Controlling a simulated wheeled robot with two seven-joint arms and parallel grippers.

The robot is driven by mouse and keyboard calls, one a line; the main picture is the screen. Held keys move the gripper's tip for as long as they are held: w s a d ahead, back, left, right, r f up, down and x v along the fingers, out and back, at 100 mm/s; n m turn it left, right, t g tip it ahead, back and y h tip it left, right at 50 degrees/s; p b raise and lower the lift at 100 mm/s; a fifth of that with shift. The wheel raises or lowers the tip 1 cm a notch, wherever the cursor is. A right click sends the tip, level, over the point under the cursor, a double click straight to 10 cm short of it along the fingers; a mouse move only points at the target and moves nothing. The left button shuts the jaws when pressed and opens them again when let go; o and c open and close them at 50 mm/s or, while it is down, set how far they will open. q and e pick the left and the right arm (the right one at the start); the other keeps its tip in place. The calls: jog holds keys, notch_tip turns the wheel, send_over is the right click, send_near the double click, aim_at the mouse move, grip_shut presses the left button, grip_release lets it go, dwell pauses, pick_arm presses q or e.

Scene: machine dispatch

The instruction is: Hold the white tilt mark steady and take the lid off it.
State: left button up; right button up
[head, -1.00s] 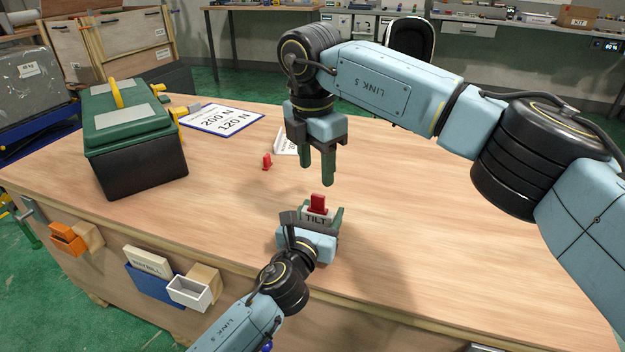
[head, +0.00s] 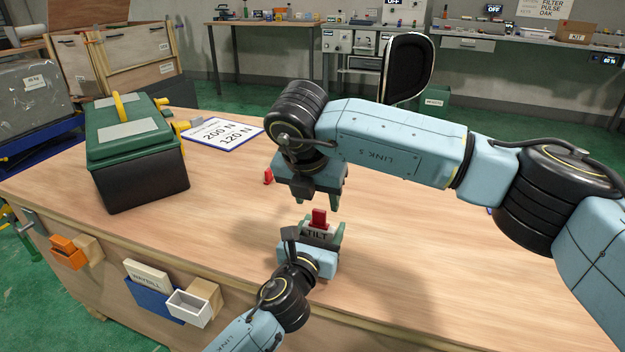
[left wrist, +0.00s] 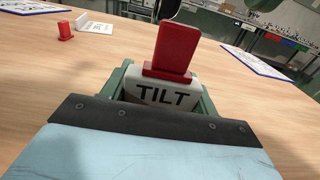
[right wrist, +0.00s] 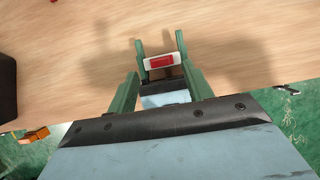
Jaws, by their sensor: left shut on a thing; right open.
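The white tilt mark (head: 318,233), lettered TILT, stands upright with a red lid (head: 319,217) on top. In the left wrist view the white mark (left wrist: 160,94) sits between the green fingers, and its red lid (left wrist: 173,45) rises clear above them. My left gripper (head: 321,234) is shut on the white mark, low over the table. My right gripper (head: 325,205) is open and empty, pointing down just above and behind the lid. In the right wrist view the red lid (right wrist: 162,60) shows ahead between the open fingers, apart from them.
A small red piece (head: 268,176) stands on the table, with a white folded card (left wrist: 95,25) near it in the left wrist view. A green-lidded case (head: 137,150) and a blue-edged force sheet (head: 222,134) lie left. The table's right side is mostly bare.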

aim_at(319, 210)
jog(key=shift+x, duration=2.65)
grip_shut()
jog(key=shift+r, duration=0.25)
jog(key=shift+r, duration=0.95)
jog(key=shift+r, duration=2.05)
pick_arm(q)
jog(key=o, duration=1.5)
